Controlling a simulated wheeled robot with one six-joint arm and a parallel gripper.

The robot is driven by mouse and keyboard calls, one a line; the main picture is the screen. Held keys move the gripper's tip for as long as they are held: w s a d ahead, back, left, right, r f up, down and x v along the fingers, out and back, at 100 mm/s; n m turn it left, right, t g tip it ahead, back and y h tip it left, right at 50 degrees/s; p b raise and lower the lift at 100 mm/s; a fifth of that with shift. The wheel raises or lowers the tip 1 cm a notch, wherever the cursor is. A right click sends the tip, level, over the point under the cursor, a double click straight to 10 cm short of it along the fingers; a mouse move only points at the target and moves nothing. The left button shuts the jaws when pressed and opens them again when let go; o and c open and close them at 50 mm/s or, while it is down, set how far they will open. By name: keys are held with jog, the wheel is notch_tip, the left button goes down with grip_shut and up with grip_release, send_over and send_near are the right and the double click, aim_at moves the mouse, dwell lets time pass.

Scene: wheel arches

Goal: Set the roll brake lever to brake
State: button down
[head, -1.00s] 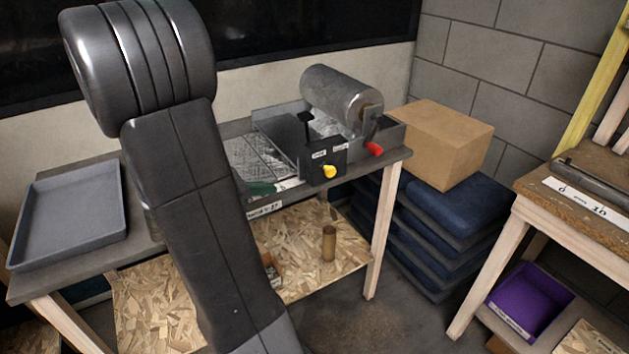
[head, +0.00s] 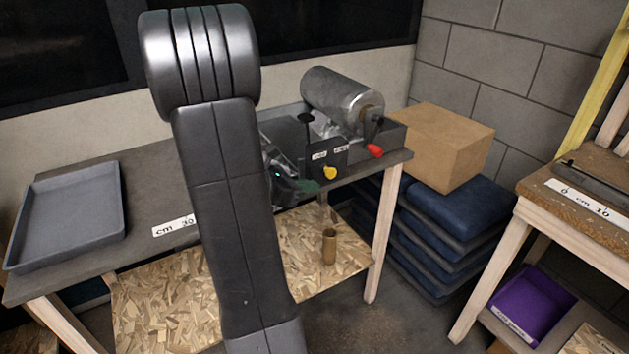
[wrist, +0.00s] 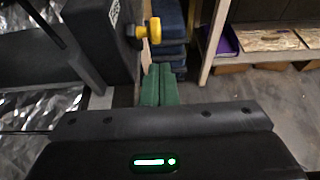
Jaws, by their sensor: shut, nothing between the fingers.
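The roll brake lever shows as a yellow knob (head: 330,173) on the front of a black box (head: 327,157) at the roll stand. Two small white labels sit above the knob; their words are too small to read surely. In the wrist view the yellow knob (wrist: 150,31) sticks out to the right from the box. My gripper (head: 310,186) has green fingers, shut and empty, just left of and slightly below the knob in the head view. In the wrist view the shut fingers (wrist: 161,84) point toward the knob's side, apparently apart from it.
A foil roll (head: 340,98) with a red-knobbed crank (head: 375,151) lies above the box. A black upright post (head: 306,130) stands beside it. A grey tray (head: 68,215) is on the left of the bench. A cardboard box (head: 440,145) rests on blue pads at right.

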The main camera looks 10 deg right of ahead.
aim_at(332, 169)
jog(key=shift+w+d+r, duration=0.15)
jog(key=shift+d+r, duration=0.1)
jog(key=shift+d, duration=0.2)
jog(key=shift+w+d+r, duration=0.15)
jog(key=shift+d+r, duration=0.05)
jog(key=shift+d, duration=0.25)
jog(key=shift+r+p, duration=0.2)
jog(key=shift+p, duration=0.2)
jog(key=shift+d+r+y+p, duration=0.1)
jog(key=shift+y+p, duration=0.2)
jog(key=shift+p, duration=0.15)
